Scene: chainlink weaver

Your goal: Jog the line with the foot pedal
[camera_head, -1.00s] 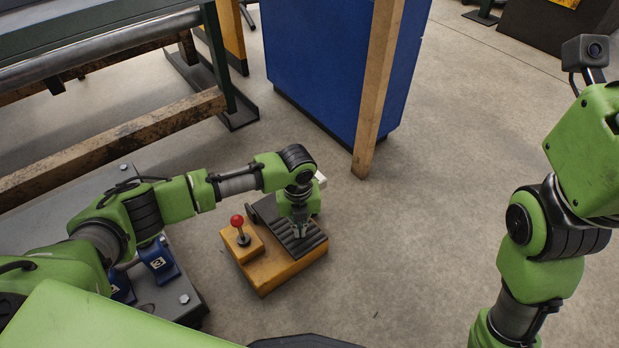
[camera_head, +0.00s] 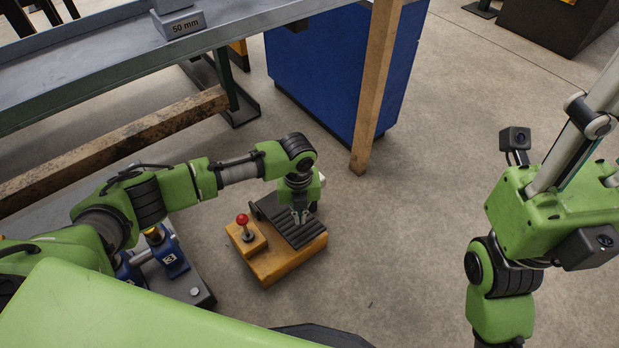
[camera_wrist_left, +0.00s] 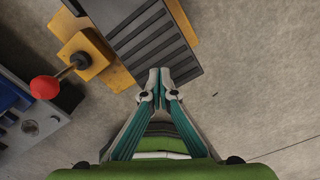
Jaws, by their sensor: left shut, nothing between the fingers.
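A red-knobbed lever (camera_head: 242,220) stands on the base's left side. My left gripper (camera_head: 301,219) points down at the ribbed plate. In the left wrist view its shut, empty fingertips (camera_wrist_left: 160,77) overlap the lower edge of the ribbed plate (camera_wrist_left: 152,38); I cannot tell whether they touch it. The red knob (camera_wrist_left: 44,88) shows left of the fingers. My right gripper (camera_head: 585,140) is raised at the right, its tips outside the picture.
A workbench (camera_head: 150,72) with a grey block marked 50 mm (camera_head: 182,24) stands at the upper left. A blue cabinet (camera_head: 315,80) and a wooden post (camera_head: 377,90) stand behind the pedal. Blue-sided parts (camera_head: 172,255) lie left of it. The floor (camera_head: 410,250) to the right is clear.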

